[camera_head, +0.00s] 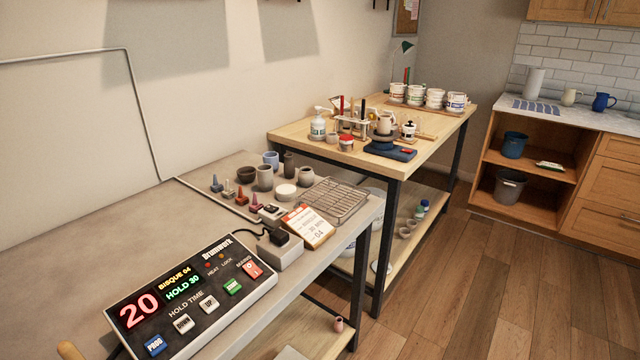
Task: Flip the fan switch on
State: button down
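No switch with a readable fan label shows. A kiln-type controller (190,300) lies on the near table at the lower left. It shows a red 20, BISQUE 04 and HOLD 30, with several push buttons and a red rocker switch (252,269) at its right end. The small label above the rocker is not clear, and I cannot tell which way it is set. Behind the controller stands a grey box with a black plug-like block (280,236) and cable. Small dark-topped items (270,211) lie near it, too small to identify. My gripper is not in view.
A wire rack (335,199), small pots and coloured cones stand behind. A wooden workbench (290,134) holds tools and tubs. The wooden floor (480,300) at right is clear. A cabinet (540,180) stands beyond.

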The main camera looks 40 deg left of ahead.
aim_at(270, 208)
jog(key=u, duration=0.15)
jog(key=i, duration=0.8)
jog(key=u, duration=1.3)
jog(key=i, duration=0.85)
jog(key=u, duration=0.9)
